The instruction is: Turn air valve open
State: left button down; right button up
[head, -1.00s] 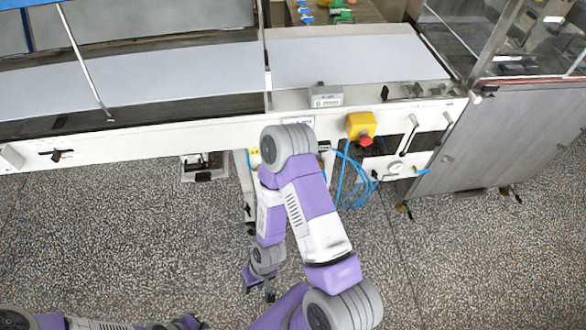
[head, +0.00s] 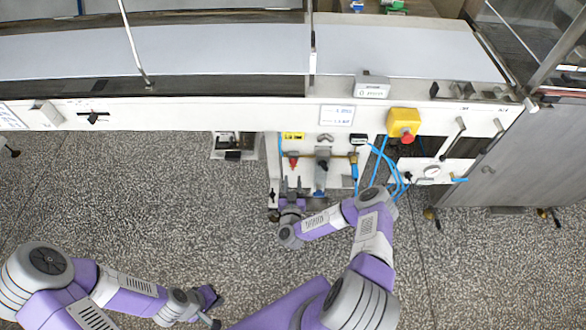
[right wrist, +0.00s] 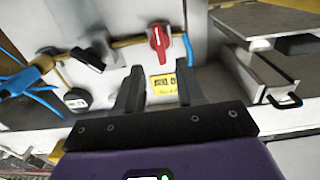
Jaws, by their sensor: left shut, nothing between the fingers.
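A valve with a red handle (head: 293,160) sits on a pipe on the lower panel, by a yellow label (head: 293,136). A second valve with a dark handle (head: 322,163) is to its right. The label writing is too small to tell which is the air valve. In the right wrist view the red handle (right wrist: 159,39) lies past the fingertips, with the yellow label (right wrist: 163,84) between them. My right gripper (head: 292,183) is open and empty, just below the red handle in the head view, apart from it. My left gripper (head: 214,306) is shut and empty, low over the floor.
Blue hoses (head: 382,165) hang right of the valves. A yellow box with a red button (head: 403,122) is on the machine front above them. A grey cabinet door (head: 500,165) stands at right. The speckled floor (head: 130,190) at left is clear.

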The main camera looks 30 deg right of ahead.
aim_at(293, 166)
jog(key=b+x, duration=0.2)
jog(key=x, duration=0.4)
jog(key=shift+f, duration=0.1)
jog(key=shift+w+d, duration=0.2)
jog(key=shift+w, duration=0.2)
jog(key=shift+c, duration=0.4)
jog(key=c, duration=0.6)
